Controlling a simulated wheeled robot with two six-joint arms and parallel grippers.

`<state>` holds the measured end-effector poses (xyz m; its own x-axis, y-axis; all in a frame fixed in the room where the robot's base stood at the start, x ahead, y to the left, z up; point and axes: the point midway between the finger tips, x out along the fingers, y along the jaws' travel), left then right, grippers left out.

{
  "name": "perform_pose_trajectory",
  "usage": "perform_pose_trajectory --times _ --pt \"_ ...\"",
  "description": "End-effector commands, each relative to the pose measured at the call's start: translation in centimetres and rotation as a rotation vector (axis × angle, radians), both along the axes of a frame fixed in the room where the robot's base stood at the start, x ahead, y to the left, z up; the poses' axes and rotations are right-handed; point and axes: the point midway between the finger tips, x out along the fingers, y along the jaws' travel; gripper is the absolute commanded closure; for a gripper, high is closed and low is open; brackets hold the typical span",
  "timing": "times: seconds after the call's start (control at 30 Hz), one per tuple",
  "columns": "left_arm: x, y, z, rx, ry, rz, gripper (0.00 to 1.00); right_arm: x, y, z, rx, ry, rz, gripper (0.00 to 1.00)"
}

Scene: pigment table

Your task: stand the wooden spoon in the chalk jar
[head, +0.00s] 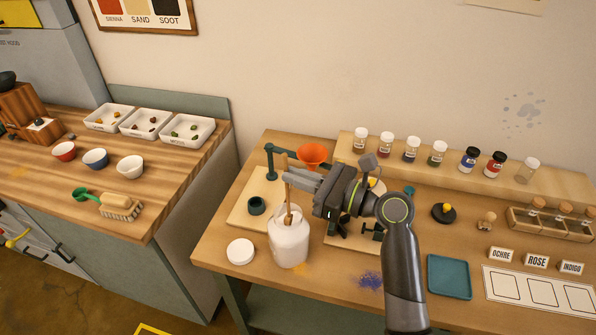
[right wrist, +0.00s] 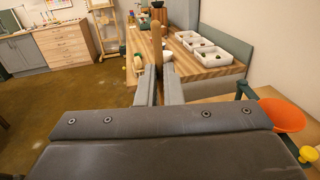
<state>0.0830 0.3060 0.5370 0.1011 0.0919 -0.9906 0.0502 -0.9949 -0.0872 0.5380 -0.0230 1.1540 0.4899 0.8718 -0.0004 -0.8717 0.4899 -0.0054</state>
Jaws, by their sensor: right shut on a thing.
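The white chalk jar (head: 289,247) stands upright near the front left of the wooden worktable. My right gripper (head: 287,181) comes from the right and is shut on the wooden spoon (head: 286,161), above the jar. The spoon is nearly upright, its handle rising above the fingers. Its lower part overlaps the jar's mouth and seems to be inside it; I cannot tell how deep. In the right wrist view the spoon (right wrist: 156,50) shows between the fingertips (right wrist: 158,72). My left gripper is not in view.
A round white lid (head: 240,252) lies left of the jar. A teal tray (head: 449,277) lies to the right. A side counter (head: 165,185) holds bowls and trays.

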Motion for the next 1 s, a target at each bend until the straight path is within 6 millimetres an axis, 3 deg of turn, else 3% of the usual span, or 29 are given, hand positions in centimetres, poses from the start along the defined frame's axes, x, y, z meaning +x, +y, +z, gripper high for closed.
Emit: perform_pose_trajectory --times 0.5,1.0 --pt "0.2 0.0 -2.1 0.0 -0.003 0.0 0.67 0.0 0.0 -4.2 0.001 0.002 0.001 1.0" --pt "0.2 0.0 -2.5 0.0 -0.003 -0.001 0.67 0.0 0.0 -5.1 0.001 0.0 0.001 1.0"
